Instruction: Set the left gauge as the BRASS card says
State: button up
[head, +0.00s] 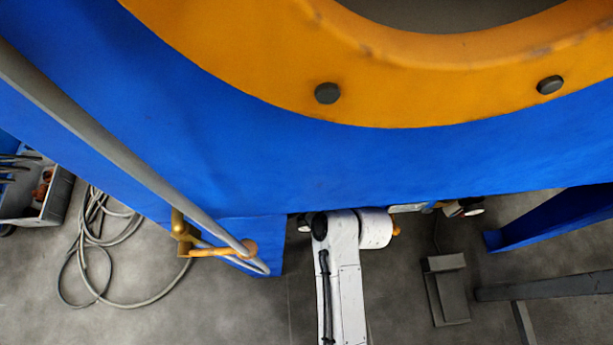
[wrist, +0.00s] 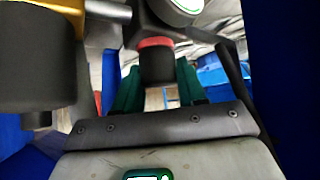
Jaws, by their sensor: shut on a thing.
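In the wrist view, my gripper (wrist: 158,80) has its green fingers on either side of a dark round knob (wrist: 157,64) with a red ring, and it is shut on this knob. A gauge (wrist: 182,6) with a pale face and green rim shows just above the knob, cut by the top edge. Its reading cannot be told. In the head view my white arm reaches under the blue frame and hides my gripper and the knob. A small round gauge-like thing (head: 473,209) shows right of the arm. No BRASS card can be made out.
A blue machine frame (head: 350,160) with a big orange ring (head: 400,85) overhangs the arm. A grey pedal-like box (head: 446,290) stands right. A dark cylinder (wrist: 35,60) is close left in the wrist view.

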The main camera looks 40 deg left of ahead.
jog(key=n+g, duration=0.2)
jog(key=n, duration=0.1)
jog(key=shift+w, duration=0.1)
jog(key=shift+n+g+h+b, duration=0.7)
jog(key=shift+n+g, duration=0.8)
jog(key=shift+n, duration=0.3)
jog(key=o, duration=1)
